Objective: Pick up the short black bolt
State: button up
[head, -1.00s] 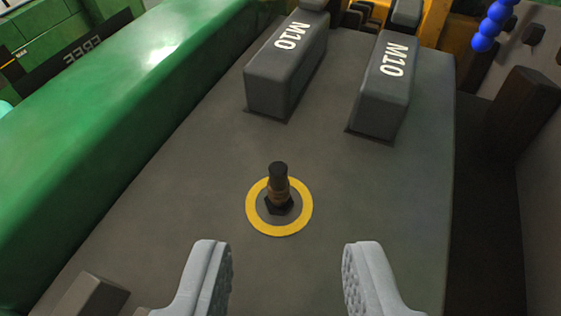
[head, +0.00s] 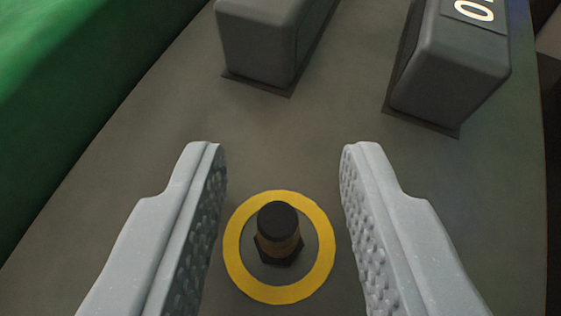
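The short black bolt (head: 278,232) stands upright on its hex head on the grey surface, inside a yellow ring (head: 234,270). It has a brownish band below its dark top. My gripper (head: 283,165) is open, with one light grey, studded finger on each side of the bolt in the picture. Neither finger appears to touch the bolt. How high the fingertips are above the surface is hard to tell.
Two grey blocks, one at the upper middle (head: 258,45) and one at the upper right (head: 450,70), stand beyond the fingertips. A green rounded body (head: 60,90) runs along the left. The grey surface (head: 310,130) between is clear.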

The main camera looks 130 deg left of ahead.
grip_shut()
